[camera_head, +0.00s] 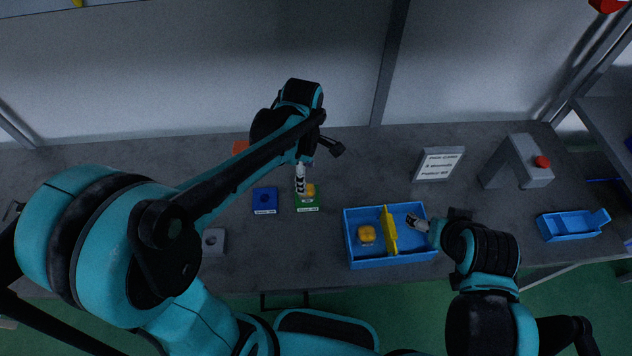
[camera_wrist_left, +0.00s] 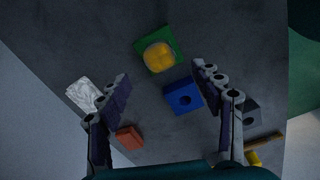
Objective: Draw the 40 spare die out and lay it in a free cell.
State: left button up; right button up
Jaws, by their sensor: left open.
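A yellow die (camera_head: 310,190) sits in a green block (camera_head: 308,207) with a small label too small to read surely. In the left wrist view the yellow die (camera_wrist_left: 158,56) stands in the green block (camera_wrist_left: 173,45). My left gripper (camera_head: 301,182) is over that block, partly hiding the die in the head view. Its jaws are open and empty in the left wrist view (camera_wrist_left: 160,77). A blue tray (camera_head: 392,263) has a yellow divider (camera_head: 388,230); another yellow die (camera_head: 366,234) lies in its left cell. My right gripper (camera_head: 418,223) is over the right cell, which otherwise looks empty; its jaws are unclear.
A blue block (camera_head: 264,200) with an empty hole (camera_wrist_left: 183,98) stands beside the green one. A grey block (camera_head: 214,240) and an orange-red block (camera_head: 240,146) are nearby. A sign (camera_head: 439,165), a grey press (camera_head: 520,163) with a red button and a small blue tray (camera_head: 568,226) stand right.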

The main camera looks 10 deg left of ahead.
pick_arm(q)
notch_tip(320, 180, down, 8)
jog(key=b, duration=0.2)
jog(key=shift+r+b, duration=0.15)
jog(key=shift+b, duration=0.25)
jog(key=shift+r, duration=0.1)
grip_shut()
notch_tip(320, 180, up, 5)
jog(key=shift+f+p, duration=0.2)
jog(key=shift+p, duration=0.8)
jog(key=s+d+r+p, duration=0.2)
jog(key=d+r+p, duration=0.2)
jog(key=d+r, duration=0.5)
jog(key=shift+s+d+r+p, duration=0.2)
jog(key=shift+s+d+p, duration=0.2)
jog(key=shift+d, duration=0.7)
